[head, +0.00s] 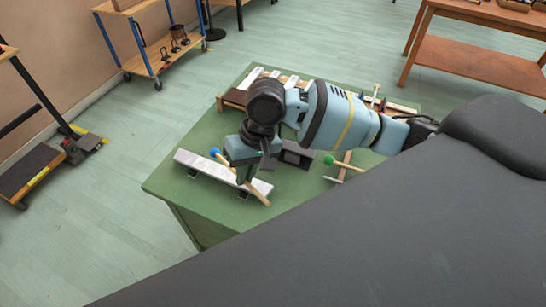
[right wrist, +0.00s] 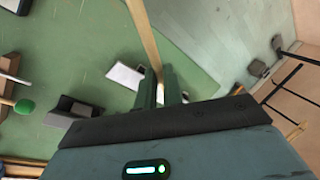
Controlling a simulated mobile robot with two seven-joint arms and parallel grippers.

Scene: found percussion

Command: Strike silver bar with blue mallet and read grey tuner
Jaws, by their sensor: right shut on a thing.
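The silver bar (head: 192,160) lies on supports along the front left of the green table, and one end of it shows in the right wrist view (right wrist: 122,74). My right gripper (head: 244,177) points down over the bar and is shut on the wooden stick of the blue mallet (head: 215,152). The stick slants across the bar; its blue head is at the bar's far side. I cannot tell whether the head touches the bar. The dark grey box (head: 296,154), apparently the tuner, stands right of the gripper; its reading cannot be made out. My left gripper is out of view.
A green-headed mallet (head: 330,160) lies on a wooden rest right of the grey box. Behind my arm, a wooden frame with pale bars (head: 254,76) stands at the table's (head: 168,181) back. The table's left front corner is bare. A blue-posted cart (head: 153,55) stands beyond.

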